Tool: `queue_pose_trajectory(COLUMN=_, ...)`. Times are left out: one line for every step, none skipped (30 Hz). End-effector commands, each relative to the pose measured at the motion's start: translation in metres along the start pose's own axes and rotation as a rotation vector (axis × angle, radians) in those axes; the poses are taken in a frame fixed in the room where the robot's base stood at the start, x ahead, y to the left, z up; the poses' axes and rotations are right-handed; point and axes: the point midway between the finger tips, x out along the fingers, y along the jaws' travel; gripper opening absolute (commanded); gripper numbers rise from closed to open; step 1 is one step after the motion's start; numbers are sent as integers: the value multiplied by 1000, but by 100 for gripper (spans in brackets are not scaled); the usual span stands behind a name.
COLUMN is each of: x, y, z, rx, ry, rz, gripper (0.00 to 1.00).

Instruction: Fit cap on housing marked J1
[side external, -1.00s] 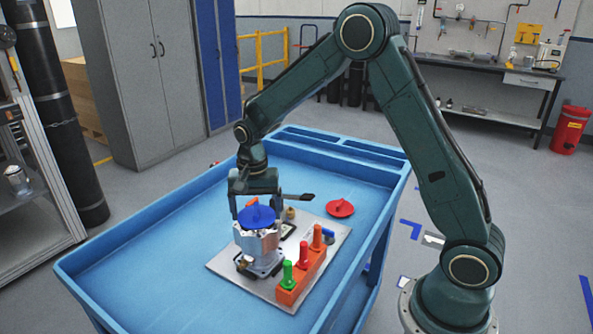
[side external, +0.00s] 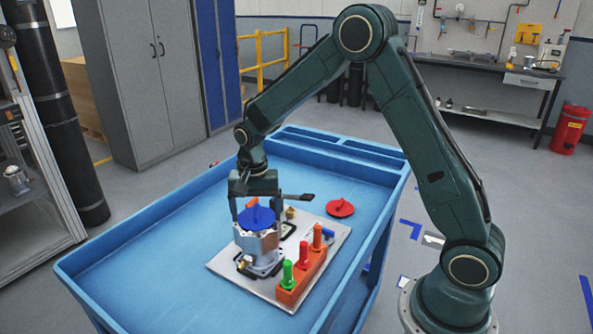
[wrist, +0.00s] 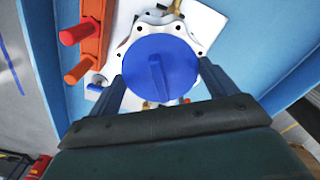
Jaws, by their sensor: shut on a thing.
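The blue cap (side external: 257,218) is a round disc with a raised ridge across its top. It lies over the top of the silver housing (side external: 258,246), level as far as I can see; whether it is fully seated I cannot tell. In the wrist view the cap (wrist: 158,70) covers the middle of the housing's scalloped flange (wrist: 197,30), with bolt holes showing around it. My gripper (side external: 256,208) points down from above, its fingers on opposite sides of the cap and shut on it. No J1 mark is readable.
The housing stands on a grey plate (side external: 225,264) in a blue tray cart (side external: 130,268). An orange block (side external: 287,296) with green, red and orange pegs stands in front right. A red cap (side external: 340,208) lies behind right. The tray's left side is free.

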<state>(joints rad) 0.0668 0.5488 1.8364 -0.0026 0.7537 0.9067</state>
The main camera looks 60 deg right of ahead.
Motion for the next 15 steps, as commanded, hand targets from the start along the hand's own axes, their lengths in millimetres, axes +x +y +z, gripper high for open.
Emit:
queue_pose_trajectory(x=0, y=0, z=0, rx=0, ry=0, rz=0, gripper=62)
queue_pose_trajectory(x=0, y=0, z=0, rx=0, ry=0, rz=0, gripper=62)
queue_pose_trajectory(x=0, y=0, z=0, rx=0, ry=0, rz=0, gripper=62)
queue_pose_trajectory(x=1, y=0, z=0, rx=0, ry=0, rz=0, gripper=62)
queue_pose_trajectory(x=1, y=0, z=0, rx=0, ry=0, rz=0, gripper=62)
queue_pose_trajectory(x=1, y=0, z=0, rx=0, ry=0, rz=0, gripper=62)
queue_pose_trajectory(x=2, y=0, z=0, rx=0, ry=0, rz=0, gripper=62)
queue_pose_trajectory(x=2, y=0, z=0, rx=0, ry=0, rz=0, gripper=62)
queue_pose_trajectory(x=2, y=0, z=0, rx=0, ry=0, rz=0, gripper=62)
queue_pose_trajectory(x=3, y=0, z=0, rx=0, ry=0, rz=0, gripper=62)
queue_pose_trajectory(x=3, y=0, z=0, rx=0, ry=0, rz=0, gripper=62)
queue_pose_trajectory(x=3, y=0, z=0, rx=0, ry=0, rz=0, gripper=62)
queue_pose_trajectory(x=3, y=0, z=0, rx=0, ry=0, rz=0, gripper=62)
queue_pose_trajectory(x=3, y=0, z=0, rx=0, ry=0, rz=0, gripper=62)
queue_pose_trajectory(x=3, y=0, z=0, rx=0, ry=0, rz=0, gripper=62)
